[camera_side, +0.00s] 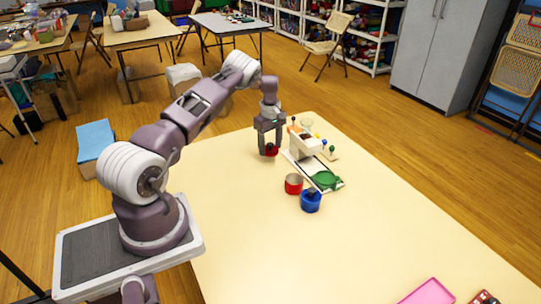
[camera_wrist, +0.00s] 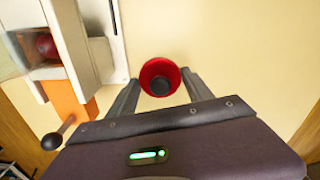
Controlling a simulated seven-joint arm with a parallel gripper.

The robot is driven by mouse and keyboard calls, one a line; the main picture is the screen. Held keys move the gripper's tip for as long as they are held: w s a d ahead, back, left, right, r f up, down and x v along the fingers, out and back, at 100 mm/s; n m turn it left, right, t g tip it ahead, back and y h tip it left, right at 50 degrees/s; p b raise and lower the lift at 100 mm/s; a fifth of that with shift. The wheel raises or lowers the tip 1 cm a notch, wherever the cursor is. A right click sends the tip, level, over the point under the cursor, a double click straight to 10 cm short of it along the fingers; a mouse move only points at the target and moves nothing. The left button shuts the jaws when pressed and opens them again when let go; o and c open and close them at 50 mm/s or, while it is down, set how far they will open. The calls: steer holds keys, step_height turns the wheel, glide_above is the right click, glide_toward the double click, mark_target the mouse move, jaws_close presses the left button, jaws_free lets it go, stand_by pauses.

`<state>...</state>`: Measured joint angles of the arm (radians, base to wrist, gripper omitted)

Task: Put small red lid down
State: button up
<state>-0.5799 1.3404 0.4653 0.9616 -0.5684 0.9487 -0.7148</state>
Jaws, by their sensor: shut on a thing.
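The small red lid (camera_side: 270,152) is between the fingertips of my gripper (camera_side: 269,147), at the far left part of the table. In the wrist view the lid (camera_wrist: 157,67) is a red disc with a dark round knob, and the two fingers of my gripper (camera_wrist: 160,80) are on either side of it. My gripper is shut on it and points down. The lid is low over the tabletop; I cannot tell whether it touches it. A small red open tin (camera_side: 293,185) stands apart from it, nearer the camera.
A white machine (camera_side: 305,150) stands right beside my gripper, with a green round thing (camera_side: 325,180) on its base. A blue pot (camera_side: 311,202) with a dark top stands near the red tin. A pink tray (camera_side: 428,292) lies at the near edge. The table's middle is clear.

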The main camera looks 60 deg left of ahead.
mark_target(270, 160)
steer(key=shift+f, duration=1.9)
steer(key=o, duration=1)
steer(key=shift+f, duration=0.1)
steer(key=shift+o, duration=0.2)
